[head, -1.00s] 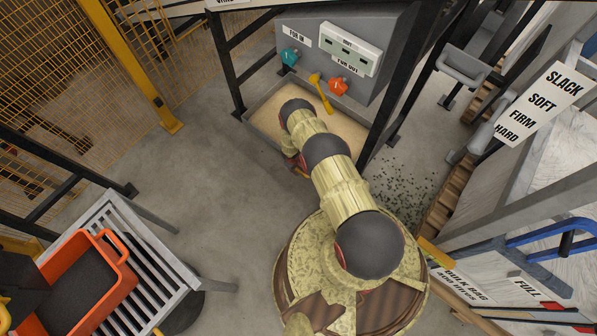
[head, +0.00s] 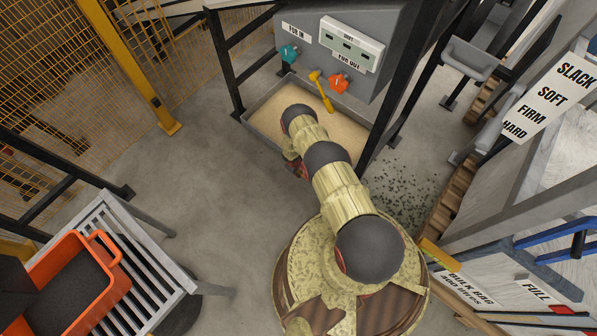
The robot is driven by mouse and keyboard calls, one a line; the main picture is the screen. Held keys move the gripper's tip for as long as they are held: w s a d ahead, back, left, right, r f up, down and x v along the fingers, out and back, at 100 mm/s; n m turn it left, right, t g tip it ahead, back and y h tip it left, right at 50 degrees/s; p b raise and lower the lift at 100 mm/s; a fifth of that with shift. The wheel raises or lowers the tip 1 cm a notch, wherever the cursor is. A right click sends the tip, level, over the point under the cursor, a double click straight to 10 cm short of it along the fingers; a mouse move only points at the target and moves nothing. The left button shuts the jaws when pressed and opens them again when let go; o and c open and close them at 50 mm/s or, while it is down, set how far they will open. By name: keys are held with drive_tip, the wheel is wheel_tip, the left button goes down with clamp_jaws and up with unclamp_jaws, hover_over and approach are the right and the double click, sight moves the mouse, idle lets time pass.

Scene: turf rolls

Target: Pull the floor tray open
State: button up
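The floor tray (head: 262,107) is a low grey box with pale sand-like material in it. It sits on the floor under a grey machine cabinet between black posts. My arm reaches over its near side and covers part of its front edge. My gripper (head: 294,167) is mostly hidden behind my arm, low at the tray's near edge. Its fingers do not show, so I cannot tell whether it touches the tray or is open or shut.
The grey cabinet (head: 375,30) has a teal knob (head: 290,53), an orange knob (head: 339,82) and a yellow lever (head: 321,91). An orange bin (head: 110,285) rests on a slatted stand (head: 140,250) at left. Dark crumbs (head: 405,195) lie right of the tray.

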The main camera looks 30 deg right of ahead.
clamp_jaws()
idle(0.6)
